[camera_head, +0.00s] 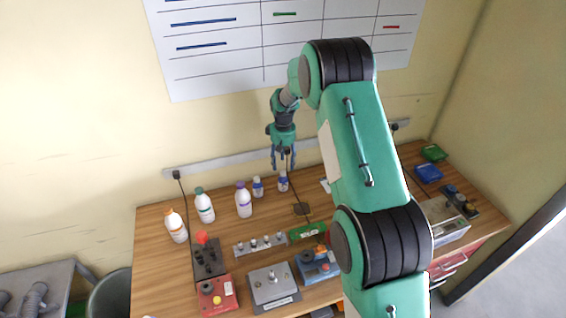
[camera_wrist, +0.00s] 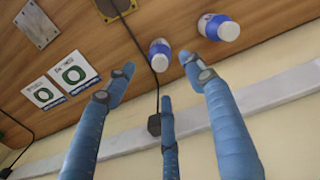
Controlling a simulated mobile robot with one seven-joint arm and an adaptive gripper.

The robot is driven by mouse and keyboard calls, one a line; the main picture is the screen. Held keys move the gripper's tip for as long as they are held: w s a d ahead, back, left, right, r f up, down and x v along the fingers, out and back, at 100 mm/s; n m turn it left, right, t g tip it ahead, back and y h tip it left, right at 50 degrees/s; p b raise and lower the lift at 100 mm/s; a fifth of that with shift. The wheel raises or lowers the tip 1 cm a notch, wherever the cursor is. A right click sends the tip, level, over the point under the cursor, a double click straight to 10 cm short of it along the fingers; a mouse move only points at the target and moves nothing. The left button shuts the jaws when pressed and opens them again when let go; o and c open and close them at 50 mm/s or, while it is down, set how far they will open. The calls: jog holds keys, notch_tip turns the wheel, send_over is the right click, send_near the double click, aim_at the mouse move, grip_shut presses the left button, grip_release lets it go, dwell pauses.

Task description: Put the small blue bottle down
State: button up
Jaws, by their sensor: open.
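Two small white bottles with blue labels stand on the wooden table near the wall. One small blue bottle (camera_head: 283,182) stands upright just below my gripper (camera_head: 281,163) in the head view. In the wrist view this bottle (camera_wrist: 160,58) shows between and beyond the spread fingertips of my gripper (camera_wrist: 157,76). The fingers are open, and nothing is held in them. The other small blue bottle (camera_head: 258,188) stands to the left in the head view, and it shows at the upper right in the wrist view (camera_wrist: 218,28).
Larger white bottles with purple (camera_head: 243,201), teal (camera_head: 204,206) and orange (camera_head: 177,226) caps stand to the left. A black cable (camera_wrist: 139,46) runs close to the bottle. Two printed cards (camera_wrist: 60,78) lie nearby. A wall rail (camera_head: 220,164) runs behind.

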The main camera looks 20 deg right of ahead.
jog(key=s+a+r+t, duration=0.1)
jog(key=s+a+r, duration=0.1)
jog(key=s+r, duration=0.65)
jog(key=s+a+r+m+t, duration=0.1)
jog(key=s+r, duration=0.5)
jog(key=r, duration=0.6)
jog(key=s+a+r+t, duration=0.1)
jog(key=s+a+r, duration=0.1)
jog(key=s+r, duration=0.7)
jog(key=s+a+r+m+t, duration=0.1)
jog(key=s+r, duration=0.2)
jog(key=s, duration=1.1)
jog(key=s+a+r+m+t, duration=0.1)
jog(key=s+a+r, duration=0.1)
jog(key=s, duration=1.2)
jog(key=shift+s+r+t, duration=0.15)
jog(key=shift+r+t, duration=0.15)
jog(key=shift+r, duration=0.45)
jog(key=shift+f, duration=0.15)
notch_tip(320, 180, down, 11)
jog(key=b, duration=1.1)
jog(key=shift+o, duration=0.5)
jog(key=shift+a+r, duration=0.1)
jog(key=shift+r, duration=0.1)
